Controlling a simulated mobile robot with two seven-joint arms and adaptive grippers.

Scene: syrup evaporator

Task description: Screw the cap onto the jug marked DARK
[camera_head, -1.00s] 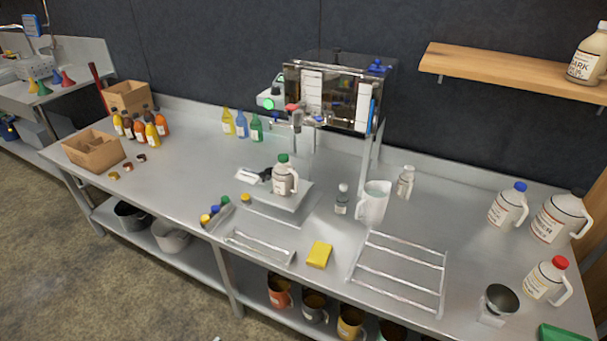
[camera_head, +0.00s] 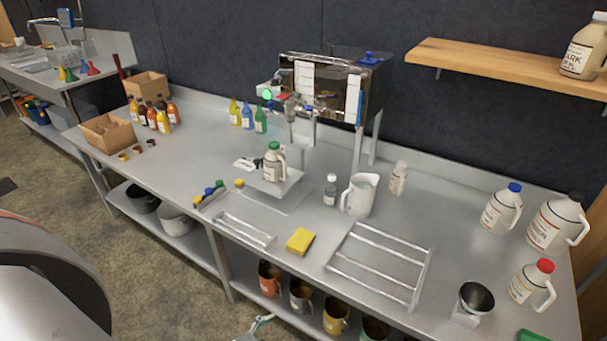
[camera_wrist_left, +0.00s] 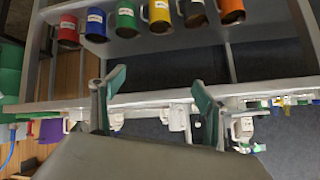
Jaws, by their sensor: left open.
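A jug (camera_head: 580,58) with a label whose readable letters are "ARK" stands on the wooden shelf at top right; its top is cut off by the frame edge. Several loose caps sit near the counter's front edge: a blue cap (camera_head: 209,191), a green cap (camera_head: 219,184) and yellow caps (camera_head: 239,183). A small jug with a green top (camera_head: 273,163) stands on the platform under the filler. My left gripper (camera_wrist_left: 158,92) is open and empty in the wrist view, by the counter's front edge. Its tip (camera_head: 262,326) shows at the bottom of the head view.
A wire rack (camera_head: 378,262), yellow sponge (camera_head: 300,241) and white pitcher (camera_head: 361,195) stand on the counter. Jugs with blue (camera_head: 502,208), black (camera_head: 559,222) and red (camera_head: 532,283) tops are at right. Several mugs (camera_head: 301,295) fill the lower shelf.

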